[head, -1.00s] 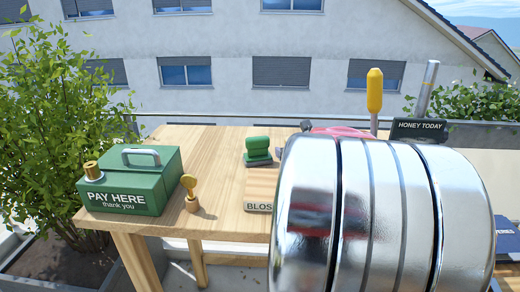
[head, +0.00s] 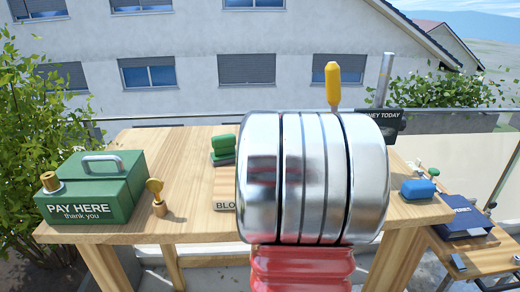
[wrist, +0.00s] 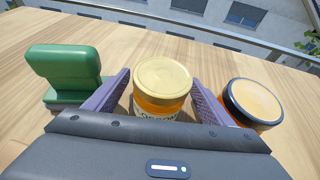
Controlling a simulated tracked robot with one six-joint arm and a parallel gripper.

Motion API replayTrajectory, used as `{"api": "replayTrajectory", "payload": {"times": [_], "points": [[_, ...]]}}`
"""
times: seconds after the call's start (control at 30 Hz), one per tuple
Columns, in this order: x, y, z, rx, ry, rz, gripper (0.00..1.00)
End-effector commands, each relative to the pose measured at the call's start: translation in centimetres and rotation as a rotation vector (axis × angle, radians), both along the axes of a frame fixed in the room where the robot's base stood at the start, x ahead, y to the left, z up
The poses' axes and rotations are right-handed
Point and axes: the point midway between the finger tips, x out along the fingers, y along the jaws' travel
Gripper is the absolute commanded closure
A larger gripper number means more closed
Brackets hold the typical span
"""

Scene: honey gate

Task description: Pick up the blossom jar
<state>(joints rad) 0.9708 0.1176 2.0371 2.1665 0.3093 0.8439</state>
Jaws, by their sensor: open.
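A jar with a gold lid and amber contents (wrist: 162,88) stands upright between the two purple fingers of my gripper (wrist: 160,80) in the wrist view. The fingers are apart, one on each side of it; I cannot tell whether either touches it. Its white label is mostly hidden by the gripper body, so I cannot read the name for sure. In the head view my arm hides the jar and the gripper. A wooden sign beginning "BLO" (head: 225,205) shows on the table left of my arm.
A second jar with a black-rimmed lid (wrist: 252,103) stands close to the right finger. A green stamp (wrist: 64,72) is close to the left finger.

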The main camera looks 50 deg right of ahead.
Motion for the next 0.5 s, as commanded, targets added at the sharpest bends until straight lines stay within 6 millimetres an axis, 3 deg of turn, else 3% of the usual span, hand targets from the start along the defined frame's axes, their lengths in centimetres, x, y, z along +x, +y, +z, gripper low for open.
{"api": "replayTrajectory", "payload": {"times": [0.2,0.5], "points": [[1.4,-1.1,-0.8,0.001,0.002,0.000,0.24],[1.5,-1.3,-0.8,0.000,0.001,-0.001,0.24]]}}
